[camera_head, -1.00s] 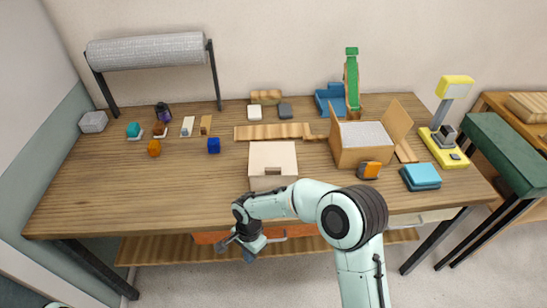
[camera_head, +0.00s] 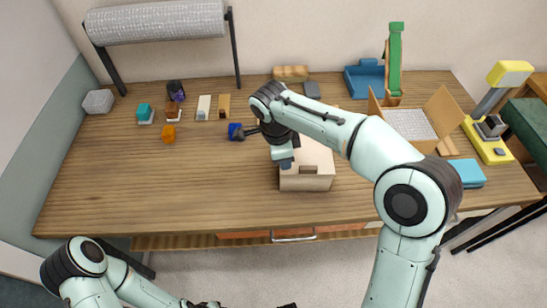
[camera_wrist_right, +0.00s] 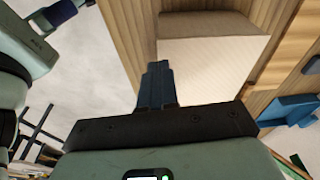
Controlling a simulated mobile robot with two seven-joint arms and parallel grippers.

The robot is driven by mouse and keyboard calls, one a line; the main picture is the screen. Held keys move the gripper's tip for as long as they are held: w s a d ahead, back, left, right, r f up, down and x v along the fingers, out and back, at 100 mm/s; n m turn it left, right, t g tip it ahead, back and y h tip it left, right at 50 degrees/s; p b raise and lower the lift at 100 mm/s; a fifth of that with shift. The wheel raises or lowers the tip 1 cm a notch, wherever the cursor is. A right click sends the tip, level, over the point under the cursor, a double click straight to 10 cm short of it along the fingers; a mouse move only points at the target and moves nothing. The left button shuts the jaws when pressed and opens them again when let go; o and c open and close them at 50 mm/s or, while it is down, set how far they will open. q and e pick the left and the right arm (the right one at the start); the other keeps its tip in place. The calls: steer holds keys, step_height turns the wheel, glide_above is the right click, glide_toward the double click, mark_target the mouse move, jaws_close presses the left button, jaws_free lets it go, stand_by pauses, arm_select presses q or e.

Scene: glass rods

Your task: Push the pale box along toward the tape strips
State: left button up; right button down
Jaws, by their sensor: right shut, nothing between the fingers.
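In the right wrist view the right gripper's dark fingers (camera_wrist_right: 156,72) are together and empty. I cannot make out any tape strips. My left arm shows at the lower left of the head view, with its gripper out of clear sight.
A blue cube (camera_head: 235,131) sits close left of the gripper. An orange object (camera_head: 168,133) and several small items stand further left. An open carton (camera_head: 425,147) and blue pads (camera_head: 468,172) are at the right. The front left of the table (camera_head: 130,200) is clear.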

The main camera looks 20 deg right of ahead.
mark_target(310, 167)
steer(key=d, duration=0.4)
steer(key=s+d, duration=0.1)
steer(key=d, duration=0.1)
steer(key=shift+d, duration=0.3)
steer(key=shift+d+f, duration=0.1)
steer(key=shift+f, duration=0.8)
steer(key=shift+s, duration=0.1)
steer(key=shift+f, duration=0.1)
